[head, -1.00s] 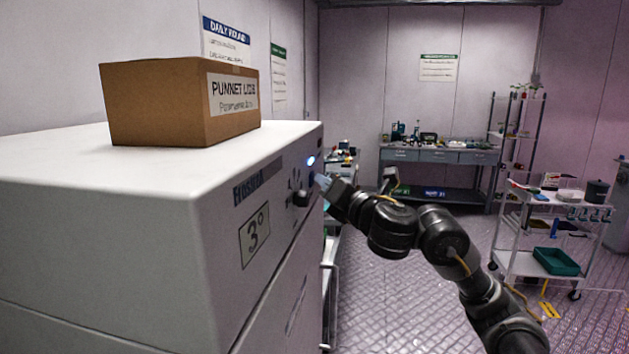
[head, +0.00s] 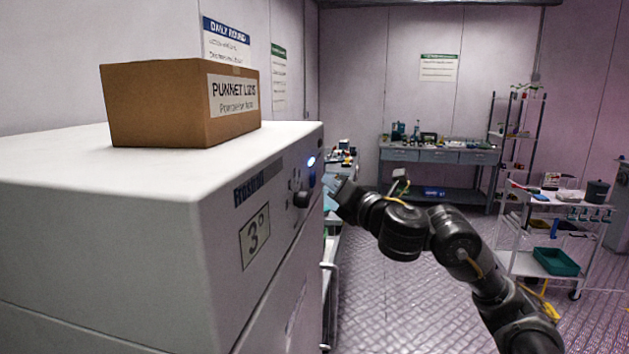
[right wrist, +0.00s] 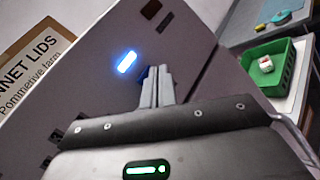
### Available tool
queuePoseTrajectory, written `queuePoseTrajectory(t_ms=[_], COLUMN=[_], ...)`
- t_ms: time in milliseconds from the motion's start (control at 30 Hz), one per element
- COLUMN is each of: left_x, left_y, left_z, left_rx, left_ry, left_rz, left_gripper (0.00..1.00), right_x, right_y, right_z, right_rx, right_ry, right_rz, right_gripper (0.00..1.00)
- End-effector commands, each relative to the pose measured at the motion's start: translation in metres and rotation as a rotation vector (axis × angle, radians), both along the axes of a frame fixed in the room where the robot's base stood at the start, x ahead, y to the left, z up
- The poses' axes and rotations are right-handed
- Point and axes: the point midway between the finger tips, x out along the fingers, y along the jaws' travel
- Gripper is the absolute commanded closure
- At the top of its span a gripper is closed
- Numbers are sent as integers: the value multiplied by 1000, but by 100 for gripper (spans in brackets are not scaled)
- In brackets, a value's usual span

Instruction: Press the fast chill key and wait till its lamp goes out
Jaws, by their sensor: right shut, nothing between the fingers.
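The white chiller cabinet (head: 110,220) fills the left of the head view, with a 3° display (head: 254,236) on its front. Its lamp (head: 311,162) glows blue-white near the top right of the front; the lit lamp also shows in the right wrist view (right wrist: 127,62). A dark key (head: 312,178) sits just below the lamp. My right gripper (head: 332,188) is shut and empty, right of the key, and a small gap seems to show between them. In the right wrist view the closed fingertips (right wrist: 157,74) point at the panel and partly hide the key. My left gripper is out of view.
A cardboard box of punnet lids (head: 160,105) stands on the cabinet. A dark knob (head: 301,199) juts out below the key. A workbench (head: 440,156) stands at the back, and a trolley (head: 545,206) with a green tray (head: 556,262) at the right. The floor between is clear.

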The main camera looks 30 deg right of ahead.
Motion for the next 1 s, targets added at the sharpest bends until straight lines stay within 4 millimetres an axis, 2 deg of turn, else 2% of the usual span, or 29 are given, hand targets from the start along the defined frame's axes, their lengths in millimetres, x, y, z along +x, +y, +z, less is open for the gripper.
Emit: queuePoseTrajectory(t_ms=[167, 600, 1000], left_x=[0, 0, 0], left_y=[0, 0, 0], left_z=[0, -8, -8], left_rx=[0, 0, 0], left_ry=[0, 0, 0], left_rz=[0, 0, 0], left_gripper=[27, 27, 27], right_x=[-3, -31, -35], right_y=[-4, -32, -35], right_z=[-1, -2, 0], right_rx=[-2, -3, 0], right_ry=[0, 0, 0], right_rz=[-2, -3, 0], right_gripper=[100, 100, 100])
